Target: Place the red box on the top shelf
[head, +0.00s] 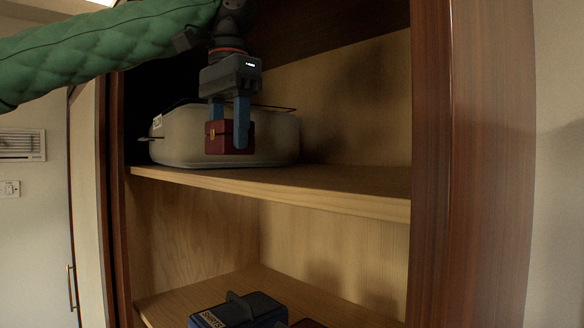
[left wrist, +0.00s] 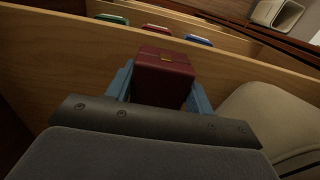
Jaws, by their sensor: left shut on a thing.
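The red box (head: 216,137) is a small dark red case with a gold clasp. My left gripper (head: 229,135) points down with its blue fingers shut on the box. It holds the box at the upper shelf (head: 350,182), in front of a pale rounded container; whether the box touches the shelf I cannot tell. In the left wrist view the red box (left wrist: 164,75) sits between the blue fingers of my left gripper (left wrist: 160,88). My right gripper is not in view.
The pale container (head: 275,135) fills the shelf's left part; the shelf's right part is clear. The cabinet's right wall (head: 440,160) bounds it. A dark blue case with a handle (head: 240,308) lies on the lower shelf.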

